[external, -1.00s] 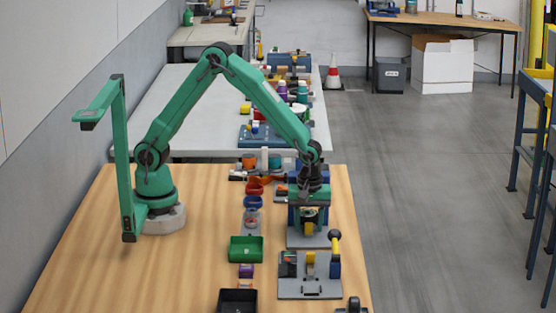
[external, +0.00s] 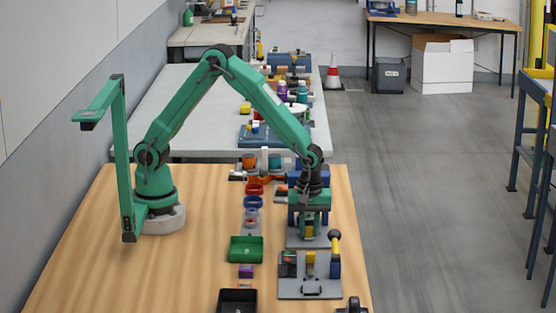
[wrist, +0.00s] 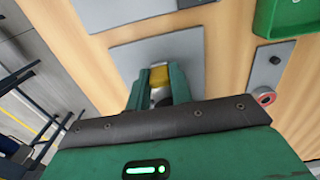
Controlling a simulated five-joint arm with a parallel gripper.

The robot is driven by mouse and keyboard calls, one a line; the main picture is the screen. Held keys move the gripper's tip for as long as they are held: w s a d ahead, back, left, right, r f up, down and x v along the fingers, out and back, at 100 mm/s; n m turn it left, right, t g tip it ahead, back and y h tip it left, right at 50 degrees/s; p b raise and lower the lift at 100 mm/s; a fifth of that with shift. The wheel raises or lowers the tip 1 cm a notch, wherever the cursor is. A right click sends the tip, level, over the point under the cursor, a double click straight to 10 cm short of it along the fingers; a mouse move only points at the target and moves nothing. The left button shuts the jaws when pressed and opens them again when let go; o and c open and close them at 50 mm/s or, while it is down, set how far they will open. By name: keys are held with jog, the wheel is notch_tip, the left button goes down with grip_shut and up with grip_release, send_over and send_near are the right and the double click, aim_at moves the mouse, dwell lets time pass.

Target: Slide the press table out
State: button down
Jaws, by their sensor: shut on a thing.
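The press station is a blue frame (external: 295,207) on a grey base plate (external: 322,242), near the right edge of the wooden table. My gripper (external: 308,228) is in front of the frame, pointing down, low over the plate. In the wrist view, its green fingers (wrist: 160,90) are shut on a yellow piece (wrist: 160,96), which looks like the press table's handle. A pale grey surface (wrist: 188,50) lies by the fingers there. The press table itself is mostly hidden by my gripper, so I cannot tell how far out it sits.
Close in front is another grey plate (external: 311,289) with a yellow block and a yellow-topped blue post (external: 334,255). A green tray (external: 246,249), a purple block (external: 246,271) and a black tray (external: 238,301) stand to the left. The table's left side is clear.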

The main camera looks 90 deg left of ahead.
jog(key=d, duration=0.7)
jog(key=shift+d, duration=0.3)
jog(key=c, duration=1.2)
grip_release()
jog(key=shift+c, duration=0.2)
jog(key=shift+r, duration=0.1)
jog(key=shift+r, duration=0.2)
notch_tip(320, 180, up, 7)
jog(key=shift+r, duration=0.15)
